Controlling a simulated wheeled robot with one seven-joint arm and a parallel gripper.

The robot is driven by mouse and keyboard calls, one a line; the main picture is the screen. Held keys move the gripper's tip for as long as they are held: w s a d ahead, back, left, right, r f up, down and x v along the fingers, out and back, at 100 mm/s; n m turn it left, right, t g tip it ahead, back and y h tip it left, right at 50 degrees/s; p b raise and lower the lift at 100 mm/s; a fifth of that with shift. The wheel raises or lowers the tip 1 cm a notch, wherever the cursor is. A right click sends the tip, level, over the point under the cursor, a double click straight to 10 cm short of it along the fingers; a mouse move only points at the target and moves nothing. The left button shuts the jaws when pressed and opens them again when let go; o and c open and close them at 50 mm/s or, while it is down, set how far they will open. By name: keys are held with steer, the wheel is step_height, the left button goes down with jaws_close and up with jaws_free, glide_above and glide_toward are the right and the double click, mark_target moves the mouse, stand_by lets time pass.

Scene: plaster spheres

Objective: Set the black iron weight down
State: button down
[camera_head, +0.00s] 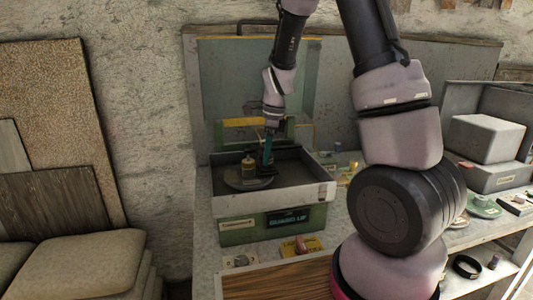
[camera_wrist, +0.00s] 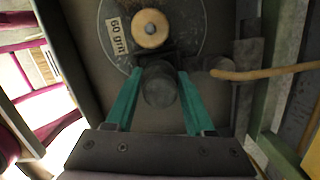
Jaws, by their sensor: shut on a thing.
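The black iron weight (camera_wrist: 159,88) sits between the teal fingertips of my gripper (camera_wrist: 159,80) in the wrist view. My gripper is shut on it. In the head view my gripper (camera_head: 267,158) points down inside a grey open-topped tray (camera_head: 270,206). A round grey disc (camera_wrist: 115,60) with a "60 grit" label and a pale knob (camera_wrist: 150,28) lies in the tray, just beyond the weight. The disc also shows in the head view (camera_head: 236,182). The weight is dark and hard to make out there, and I cannot tell whether it touches the tray floor.
The tray rests on a green box (camera_head: 242,233) on a workbench. Its raised walls surround my gripper. A tan rod or cord (camera_wrist: 265,72) lies right of the weight in the wrist view.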

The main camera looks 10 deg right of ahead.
steer(key=shift+f, duration=0.5)
steer(key=shift+c, duration=0.9)
jaws_free()
steer(key=shift+r, duration=0.1)
steer(key=shift+r, duration=1.9)
steer(key=s+d+r+n+t+y, duration=0.15)
steer(key=s+r+n, duration=0.25)
steer(key=r, duration=0.4)
steer(key=s+d+r+n+t+h, duration=0.1)
steer(key=s+d+r+n+t, duration=0.1)
steer(key=s+r+n, duration=0.4)
steer(key=s+d+r+n+t, duration=0.2)
steer(key=s+r+n, duration=0.5)
steer(key=s, duration=0.4)
steer(key=shift+d+r+t, duration=0.15)
steer(key=shift+r+t, duration=0.35)
steer(key=shift+t, duration=0.15)
